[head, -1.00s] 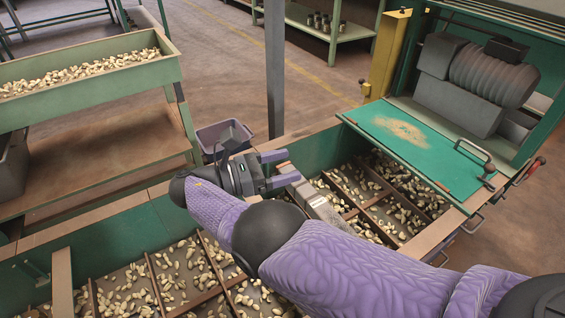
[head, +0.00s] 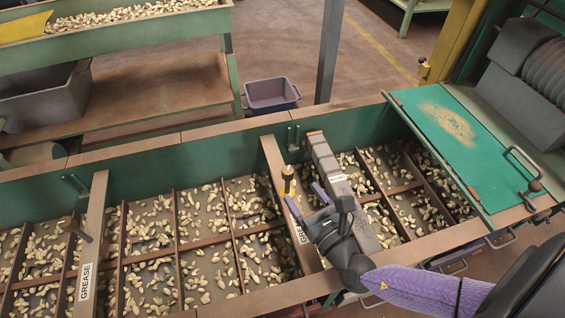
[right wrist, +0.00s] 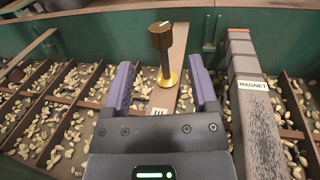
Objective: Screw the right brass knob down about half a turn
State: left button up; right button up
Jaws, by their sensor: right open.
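The right brass knob (head: 288,172) stands upright on the right crossbar (head: 272,152), which carries a partly hidden label. In the right wrist view the knob (right wrist: 162,38) has a dark brown faceted head with a white mark on top, a dark stem and a brass foot. My right gripper (head: 304,195) is open and empty, its two purple fingers pointing at the knob. In the right wrist view the knob shows straight ahead, in line with the gap between the fingertips (right wrist: 161,66); I cannot tell whether its stem is between them. My left gripper is not in view.
A grey bar labelled MAGNET (right wrist: 251,105) runs close along the right of my gripper. A second knob (head: 72,225) stands on the left GREASE crossbar (head: 95,240). Nuts lie in the divided hopper below. A green lid (head: 425,160) lies at the right.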

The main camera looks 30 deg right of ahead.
aim_at(285, 168)
jog(key=w+b, duration=0.2)
jog(key=w, duration=0.5)
jog(key=shift+w+d+f, duration=0.1)
jog(key=shift+d, duration=0.05)
jog(key=shift+w, duration=0.9)
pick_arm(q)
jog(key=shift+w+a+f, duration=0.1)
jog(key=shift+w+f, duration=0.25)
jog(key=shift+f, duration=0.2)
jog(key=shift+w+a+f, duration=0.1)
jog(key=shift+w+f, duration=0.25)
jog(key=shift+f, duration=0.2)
pick_arm(e)
grip_shut()
